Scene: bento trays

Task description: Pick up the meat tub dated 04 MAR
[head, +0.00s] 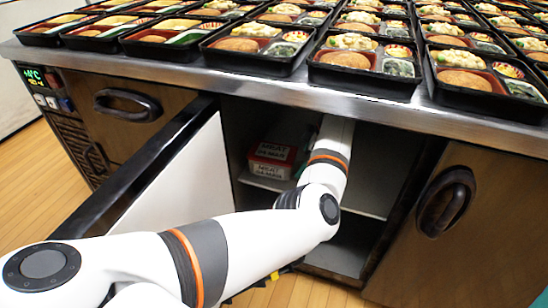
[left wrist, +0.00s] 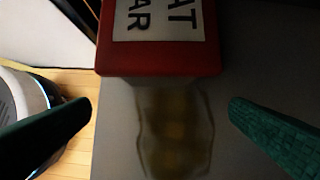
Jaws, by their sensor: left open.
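A red-rimmed tub (head: 272,154) with white labels stands on the shelf inside the open cabinet, left of my arm. Its label reads MEAT and a date ending in MAR; the day is too small to read with certainty. In the left wrist view a red tub (left wrist: 160,63) shows at the top, its white label cut off to "AT" and "AR". My left gripper (left wrist: 163,108) is open and empty, its dark green fingers wide apart just short of the tub. In the head view the fingers are hidden inside the cabinet. My right gripper is out of view.
The cabinet door (head: 180,178) stands open at the left of the opening. The metal counter edge (head: 300,92) lies above my arm, with several filled bento trays on it. A closed door (head: 445,215) is at the right. A blurred yellowish patch (left wrist: 175,130) shows between the fingers.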

